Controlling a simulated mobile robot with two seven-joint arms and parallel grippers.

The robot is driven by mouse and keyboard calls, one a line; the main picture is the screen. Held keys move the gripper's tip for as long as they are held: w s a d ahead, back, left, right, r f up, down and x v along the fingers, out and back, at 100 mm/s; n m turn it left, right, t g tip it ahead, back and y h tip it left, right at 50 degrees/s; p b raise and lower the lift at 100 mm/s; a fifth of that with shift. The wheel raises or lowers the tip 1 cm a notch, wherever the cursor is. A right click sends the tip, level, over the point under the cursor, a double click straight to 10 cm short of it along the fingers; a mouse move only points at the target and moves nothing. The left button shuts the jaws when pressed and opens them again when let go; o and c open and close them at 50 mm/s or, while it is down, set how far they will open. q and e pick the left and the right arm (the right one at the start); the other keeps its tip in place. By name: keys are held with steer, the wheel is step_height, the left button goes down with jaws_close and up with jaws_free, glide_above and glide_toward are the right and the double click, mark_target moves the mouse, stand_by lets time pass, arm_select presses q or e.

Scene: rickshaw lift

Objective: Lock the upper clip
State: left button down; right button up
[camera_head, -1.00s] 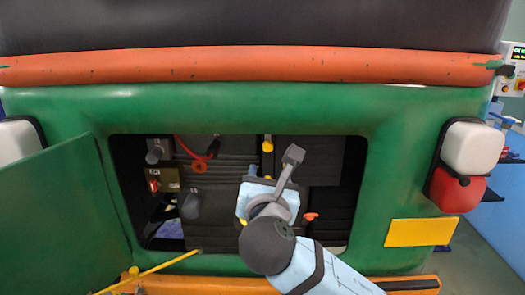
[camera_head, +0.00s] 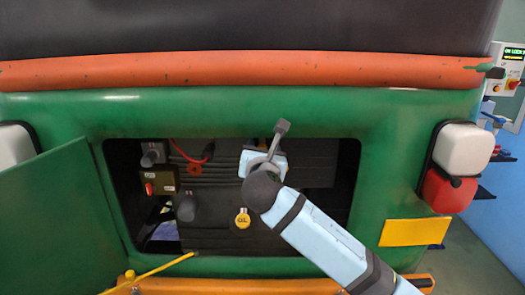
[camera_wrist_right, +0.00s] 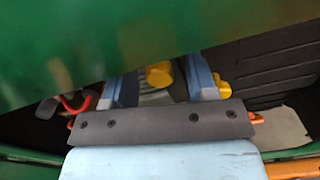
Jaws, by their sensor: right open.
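My right gripper (camera_head: 264,158) reaches into the open rear compartment of the green vehicle, near its upper middle. In the right wrist view its two blue fingers (camera_wrist_right: 160,88) stand apart. A yellow part (camera_wrist_right: 159,74) shows in the space between them, and I cannot tell if it touches a finger. A second yellow part (camera_wrist_right: 222,86) shows just right of the right finger. Either may be the upper clip; I cannot tell which. In the head view my gripper and wrist hide that spot. My left gripper is not in view.
A green edge (camera_wrist_right: 100,50) fills the top of the wrist view, close to my fingers. In the head view a yellow oil cap (camera_head: 242,218) sits below my wrist. A green door (camera_head: 60,210) hangs open at left, with a yellow rod (camera_head: 160,267) below.

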steer(key=shift+c, duration=0.5)
steer(key=c, duration=0.8)
steer(key=shift+c, duration=0.2)
steer(key=shift+m, duration=0.4)
steer(key=shift+f+m+p, duration=0.15)
steer(key=shift+m+p, duration=0.75)
steer(key=shift+m, duration=7.7)
